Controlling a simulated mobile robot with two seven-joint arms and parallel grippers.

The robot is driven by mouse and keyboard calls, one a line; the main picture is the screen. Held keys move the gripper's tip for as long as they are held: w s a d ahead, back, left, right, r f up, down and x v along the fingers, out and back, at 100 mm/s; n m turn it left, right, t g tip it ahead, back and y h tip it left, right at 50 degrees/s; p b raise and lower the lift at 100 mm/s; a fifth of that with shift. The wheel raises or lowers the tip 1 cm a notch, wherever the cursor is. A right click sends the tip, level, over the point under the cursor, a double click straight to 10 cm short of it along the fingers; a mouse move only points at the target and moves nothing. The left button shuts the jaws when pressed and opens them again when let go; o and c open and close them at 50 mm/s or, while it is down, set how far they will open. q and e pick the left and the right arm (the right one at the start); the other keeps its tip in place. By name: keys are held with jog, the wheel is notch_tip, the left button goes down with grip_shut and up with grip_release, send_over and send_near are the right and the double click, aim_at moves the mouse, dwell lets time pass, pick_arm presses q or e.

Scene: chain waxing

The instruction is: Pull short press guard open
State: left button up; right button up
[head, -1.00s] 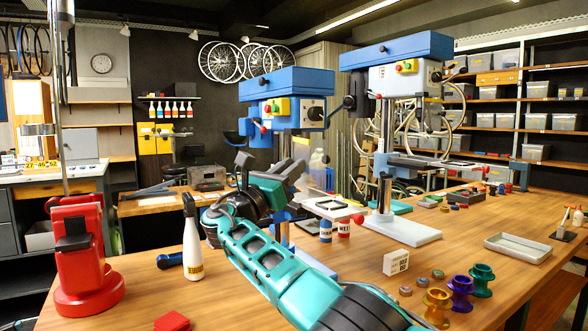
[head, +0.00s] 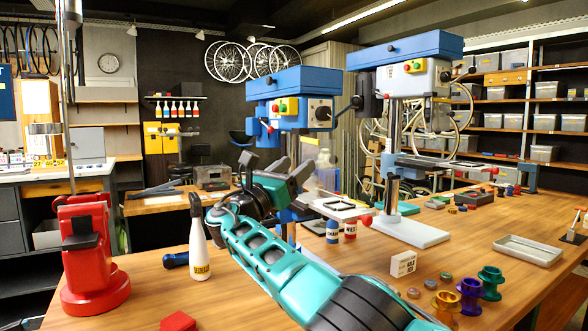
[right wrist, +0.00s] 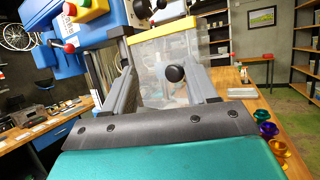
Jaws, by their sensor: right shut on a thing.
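The short press (head: 290,108) is the blue drill press on the left of the pair in the head view. Its guard (right wrist: 160,52) is a clear panel with a yellow top edge and a round black knob (right wrist: 175,73), in the right wrist view. My right gripper (head: 284,172) is in front of the short press, below its head. In the right wrist view my right gripper (right wrist: 165,88) has its fingers on either side of the knob and is shut on it. In the head view my gripper and arm cover much of the press's lower part. My left gripper is not in view.
The tall press (head: 405,75) stands to the right. A white bottle (head: 199,245) and a red stand (head: 88,255) are on the left of the wooden bench. Coloured spools (head: 470,295), a white box (head: 403,263) and a metal tray (head: 528,250) are on the right.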

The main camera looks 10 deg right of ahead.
jog(key=shift+r, duration=0.1)
jog(key=b+v, duration=0.1)
jog(key=v, duration=1.2)
jog(key=shift+b, duration=0.3)
jog(key=shift+c, duration=0.3)
